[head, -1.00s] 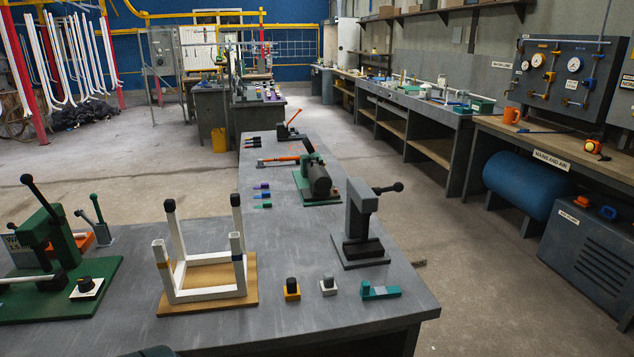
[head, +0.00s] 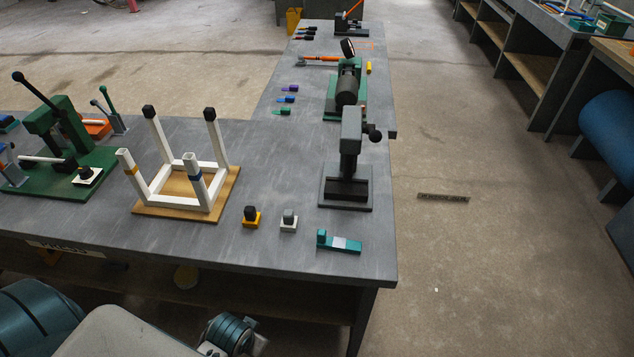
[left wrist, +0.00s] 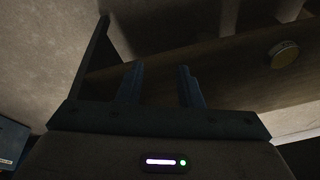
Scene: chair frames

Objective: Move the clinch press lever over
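Two presses stand on the grey bench, and I cannot tell for certain which is the clinch press. A dark grey press (head: 350,165) stands near the bench's right edge, with a short black ball-ended lever (head: 374,133) at its right side. A green press (head: 60,135) stands at the left, with a long black lever (head: 38,92) leaning up to the left. My left gripper (left wrist: 158,70) is open and empty in the left wrist view, low beside the bench's underside, touching neither press. My right gripper is not in view.
A white chair frame (head: 196,183) sits on a wooden board between the presses. A green machine (head: 346,90) stands behind the grey press.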

